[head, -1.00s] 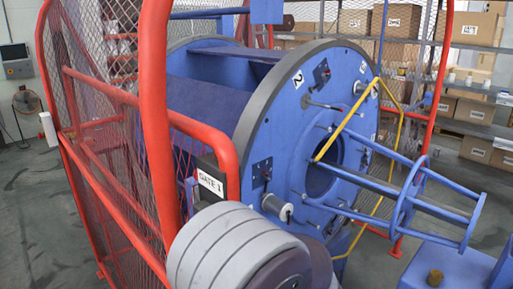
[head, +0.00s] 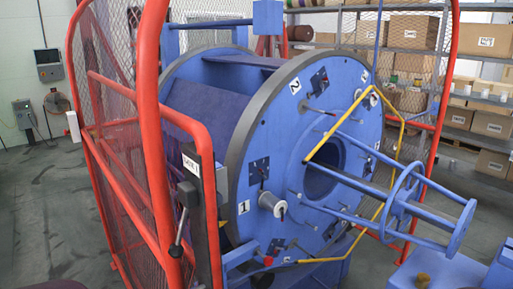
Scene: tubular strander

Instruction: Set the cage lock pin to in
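The cage is a large blue drum with a grey-rimmed disc face (head: 318,235), marked 1 and 2. I cannot tell for sure which part is the cage lock pin. A small red knob (head: 268,261) shows low at the disc's lower left, by a blue frame bar; whether it belongs to the pin is unclear. Neither of my grippers is in view.
Red mesh guard (head: 110,140) stands left of the drum, its gate post close in front. A blue tube frame (head: 405,210) and yellow bar (head: 400,160) project from the disc. Shelves with boxes (head: 411,25) stand behind. Grey floor (head: 50,220) is clear at left.

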